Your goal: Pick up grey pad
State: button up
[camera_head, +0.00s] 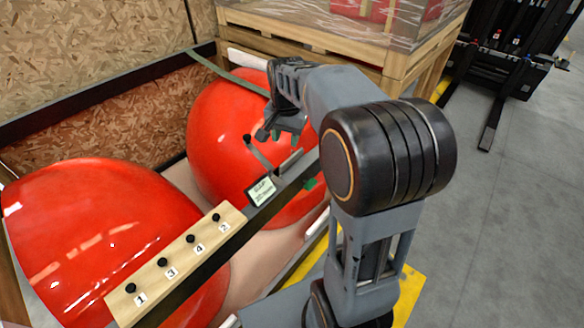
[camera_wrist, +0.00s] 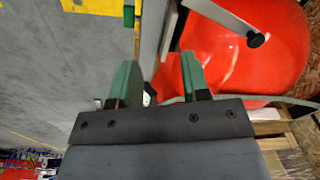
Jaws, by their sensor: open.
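A small grey pad (camera_head: 290,162) stands upright on the dark rail, just right of a small display. It appears to be the grey strip (camera_wrist: 173,30) beyond my fingers in the wrist view, though I cannot be sure. My gripper (camera_head: 272,130) is above the right red nosecone, up and left of the pad and apart from it. In the wrist view my gripper (camera_wrist: 160,78) has its two green fingers wide apart, with nothing held between them.
Red nosecones (camera_head: 95,225) (camera_head: 215,125) lie in a wooden crate. A board with numbered black knobs (camera_head: 175,262) lies along the rail. A grey lever with a black knob (camera_wrist: 256,40) is near my gripper.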

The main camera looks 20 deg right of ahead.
jog(key=w+d+f+m+g, duration=0.1)
jog(key=w+d+f+m, duration=0.1)
jog(key=w+d+m, duration=0.3)
send_over(291, 157)
jog(key=shift+n, duration=0.4)
notch_tip(291, 157, down, 7)
jog(key=shift+w+d+f, duration=0.1)
jog(key=shift+d+f, duration=0.05)
jog(key=shift+f, duration=0.05)
jog(key=shift+f+p, duration=0.65)
jog(key=shift+f, duration=2.45)
jog(key=shift+c, duration=0.4)
grip_shut()
